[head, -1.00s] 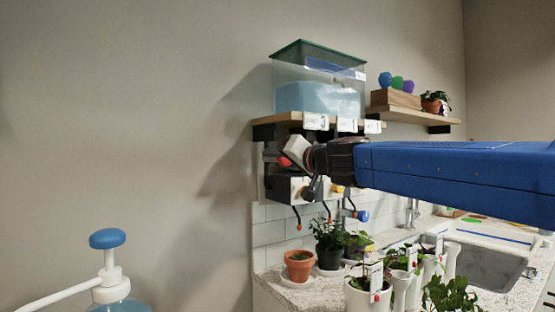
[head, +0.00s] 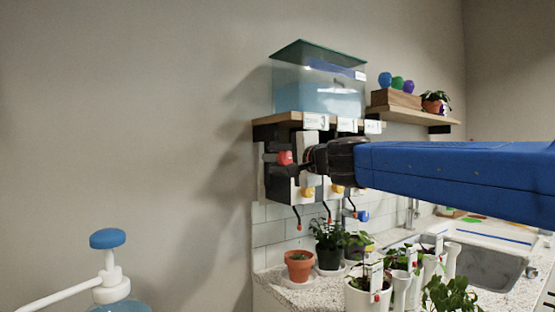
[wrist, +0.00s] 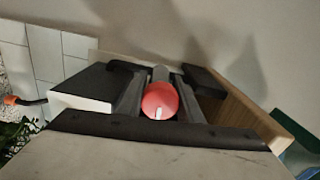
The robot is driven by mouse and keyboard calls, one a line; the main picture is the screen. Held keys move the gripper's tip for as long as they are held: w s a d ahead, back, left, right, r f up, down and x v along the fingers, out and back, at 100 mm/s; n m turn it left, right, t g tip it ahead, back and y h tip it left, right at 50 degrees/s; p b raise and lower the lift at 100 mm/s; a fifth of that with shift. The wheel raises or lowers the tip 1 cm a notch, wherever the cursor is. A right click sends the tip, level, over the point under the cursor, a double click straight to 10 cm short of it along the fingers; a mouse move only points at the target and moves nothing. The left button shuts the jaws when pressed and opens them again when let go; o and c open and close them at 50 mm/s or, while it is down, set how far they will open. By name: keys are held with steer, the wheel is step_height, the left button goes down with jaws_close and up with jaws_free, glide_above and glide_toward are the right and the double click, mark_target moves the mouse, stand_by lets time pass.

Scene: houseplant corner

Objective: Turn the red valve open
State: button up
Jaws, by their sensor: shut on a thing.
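The red valve (head: 285,157) is a round red knob on the left of the valve block below the wall shelf. The gripper hides part of the valve block in the head view.
A water tank (head: 318,85) stands on the shelf (head: 280,118) above. Yellow knobs (head: 308,192) and thin spouts sit below the gripper. A terracotta pot (head: 299,267) and other plants stand on the counter. A pump bottle (head: 109,285) is at lower left.

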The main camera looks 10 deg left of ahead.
steer(key=shift+m, duration=0.7)
steer(key=o, duration=1)
steer(key=shift+d, duration=0.1)
